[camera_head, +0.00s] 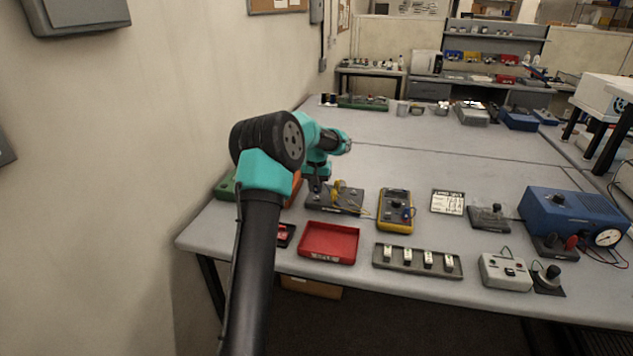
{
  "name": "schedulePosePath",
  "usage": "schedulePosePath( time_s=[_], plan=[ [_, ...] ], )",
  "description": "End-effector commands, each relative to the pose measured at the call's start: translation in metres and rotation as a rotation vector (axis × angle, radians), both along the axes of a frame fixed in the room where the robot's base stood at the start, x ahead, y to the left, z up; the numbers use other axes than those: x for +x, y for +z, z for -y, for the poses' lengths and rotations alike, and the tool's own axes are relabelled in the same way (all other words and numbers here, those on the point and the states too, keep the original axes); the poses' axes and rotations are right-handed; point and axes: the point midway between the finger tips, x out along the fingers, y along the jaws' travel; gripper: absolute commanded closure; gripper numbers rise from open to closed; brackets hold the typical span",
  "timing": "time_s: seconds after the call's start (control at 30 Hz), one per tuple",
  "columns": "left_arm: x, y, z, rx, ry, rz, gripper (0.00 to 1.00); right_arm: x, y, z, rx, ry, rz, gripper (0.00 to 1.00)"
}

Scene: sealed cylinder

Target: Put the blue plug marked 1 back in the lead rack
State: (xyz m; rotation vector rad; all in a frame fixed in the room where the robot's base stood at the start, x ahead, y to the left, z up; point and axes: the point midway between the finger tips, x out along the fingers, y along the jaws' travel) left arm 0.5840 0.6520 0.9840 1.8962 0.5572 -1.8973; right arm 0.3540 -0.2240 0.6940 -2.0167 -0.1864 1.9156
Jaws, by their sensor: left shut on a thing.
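The lead rack (347,205) is a dark block near the left end of the table, with yellow leads on it. My left gripper (316,184) points down at the left part of this rack. It is shut on a small dark bluish plug. The plug is mostly hidden by the gripper, and its number is too small to read. I cannot tell whether the plug touches the rack. My right gripper is not in view.
A yellow multimeter (395,225) lies right of the rack. In front are a red tray (328,243) and a grey strip (416,269) with several white-topped pieces. A blue gauge box (565,213) stands at right. The table behind is mostly clear.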

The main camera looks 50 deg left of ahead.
Motion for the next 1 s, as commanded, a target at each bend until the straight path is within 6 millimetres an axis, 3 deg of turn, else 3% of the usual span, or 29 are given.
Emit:
schedulePosePath(
  time_s=[0.27,1.0],
  plan=[
    [-0.0004,-0.0108,0.0000,0.000,0.000,0.000,1.00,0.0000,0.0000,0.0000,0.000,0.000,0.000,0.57],
    [-0.0001,-0.0110,0.0002,0.001,0.000,0.001,1.00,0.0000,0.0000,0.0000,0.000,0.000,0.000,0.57]
  ],
)
